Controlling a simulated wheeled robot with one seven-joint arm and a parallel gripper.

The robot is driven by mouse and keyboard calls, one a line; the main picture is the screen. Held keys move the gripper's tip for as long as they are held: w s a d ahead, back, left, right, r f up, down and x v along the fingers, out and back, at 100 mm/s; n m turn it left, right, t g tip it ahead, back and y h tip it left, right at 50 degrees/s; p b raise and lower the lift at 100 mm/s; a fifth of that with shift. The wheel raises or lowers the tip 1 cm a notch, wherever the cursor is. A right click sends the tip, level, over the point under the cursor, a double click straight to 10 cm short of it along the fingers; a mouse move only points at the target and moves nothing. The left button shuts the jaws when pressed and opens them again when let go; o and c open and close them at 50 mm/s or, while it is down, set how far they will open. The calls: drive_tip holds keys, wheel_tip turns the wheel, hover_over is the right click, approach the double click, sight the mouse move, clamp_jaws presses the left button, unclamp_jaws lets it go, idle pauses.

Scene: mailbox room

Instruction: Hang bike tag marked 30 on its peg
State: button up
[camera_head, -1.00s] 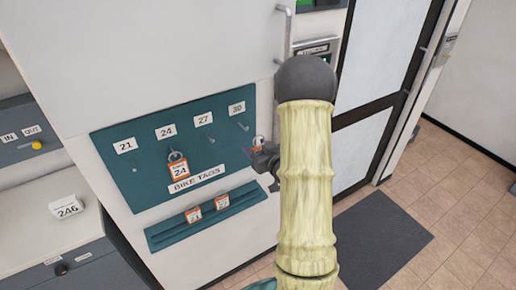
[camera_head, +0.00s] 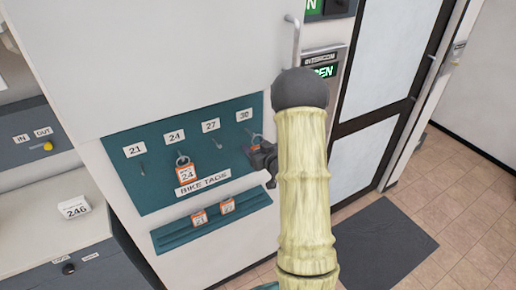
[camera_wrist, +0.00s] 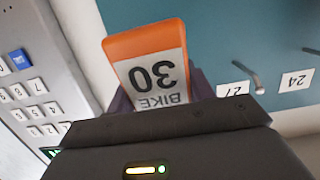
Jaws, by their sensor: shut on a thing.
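The orange-and-white bike tag marked 30 (camera_wrist: 158,75) is held in my gripper (camera_wrist: 165,95) and looks upside down in the wrist view. In the head view my gripper (camera_head: 263,157) is in front of the right end of the teal board (camera_head: 150,199), just below the label 30 (camera_head: 244,115). Only a bit of orange of the tag shows there. The peg under label 30 is hard to make out beside the tag, and I cannot tell whether they touch. My arm hides the area to the right.
Tag 24 (camera_head: 187,173) hangs under label 24 (camera_head: 174,136). The pegs under 21 (camera_head: 134,150) and 27 (camera_head: 211,125) are bare. Two orange tags sit on the ledge (camera_head: 170,238) below. A keypad (camera_wrist: 28,100) shows left in the wrist view.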

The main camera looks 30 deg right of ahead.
drive_tip(key=shift+p+x, duration=0.45)
drive_tip(key=shift+x, duration=1.05)
drive_tip(key=shift+w+f+b, duration=0.45)
drive_tip(key=shift+w+b, duration=0.15)
drive_tip(key=shift+b, duration=0.1)
drive_tip(key=shift+d+f+b, duration=0.15)
drive_tip(key=shift+f+b, duration=0.1)
drive_tip(key=shift+b, duration=0.15)
drive_tip(key=shift+f, duration=0.1)
drive_tip(key=shift+w, duration=0.1)
drive_tip(key=o, duration=1.1)
drive_tip(key=shift+c, duration=0.2)
